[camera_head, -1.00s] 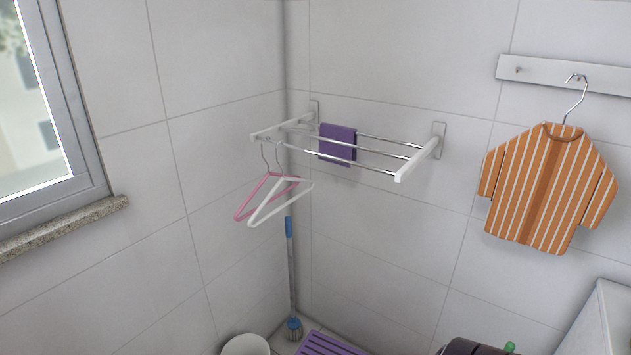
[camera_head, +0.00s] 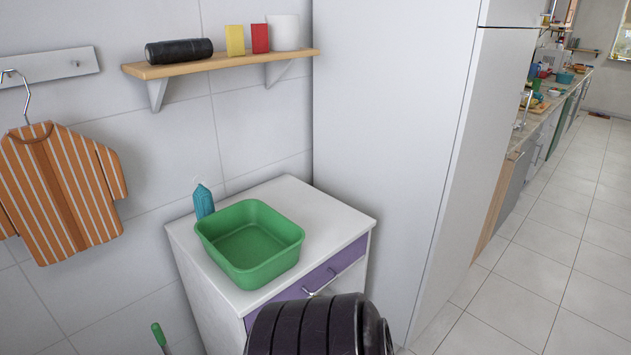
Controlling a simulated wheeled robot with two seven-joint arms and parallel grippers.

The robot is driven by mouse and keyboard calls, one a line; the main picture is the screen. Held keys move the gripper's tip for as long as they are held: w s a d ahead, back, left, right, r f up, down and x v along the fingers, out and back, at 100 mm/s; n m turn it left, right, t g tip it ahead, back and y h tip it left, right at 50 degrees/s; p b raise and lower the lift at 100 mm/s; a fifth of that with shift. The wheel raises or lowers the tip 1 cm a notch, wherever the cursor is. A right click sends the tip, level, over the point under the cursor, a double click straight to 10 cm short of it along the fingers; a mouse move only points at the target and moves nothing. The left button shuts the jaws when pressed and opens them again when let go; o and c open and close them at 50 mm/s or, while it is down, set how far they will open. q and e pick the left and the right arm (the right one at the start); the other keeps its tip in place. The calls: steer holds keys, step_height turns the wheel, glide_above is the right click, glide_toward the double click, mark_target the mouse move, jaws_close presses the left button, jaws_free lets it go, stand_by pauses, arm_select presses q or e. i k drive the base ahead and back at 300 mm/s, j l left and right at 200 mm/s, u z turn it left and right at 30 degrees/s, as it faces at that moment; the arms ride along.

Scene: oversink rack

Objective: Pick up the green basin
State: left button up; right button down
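The green basin (camera_head: 250,243) is a square, open tub that looks empty. It sits upright on the white top of a small cabinet (camera_head: 335,220), near the middle of the head view. Its whole rim shows. A dark, ribbed part of my own arm shows at the bottom edge, in front of the cabinet. Neither gripper's fingers are in view, and nothing touches the basin.
A teal bottle (camera_head: 203,201) stands close behind the basin's left corner. A wooden shelf (camera_head: 220,64) with small items hangs above. A tall white cabinet (camera_head: 395,130) stands to the right. A striped shirt (camera_head: 62,190) hangs left. Floor (camera_head: 540,270) is clear at right.

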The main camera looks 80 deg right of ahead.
mark_target(251, 243)
steer(key=z, duration=2.2)
steer(key=l+u, duration=0.45)
steer(key=k+l+u, duration=0.1)
steer(key=l+u, duration=0.15)
steer(key=u, duration=0.2)
steer(key=k+l+u, duration=0.15)
steer(key=l+u, duration=0.25)
steer(key=j, duration=0.1)
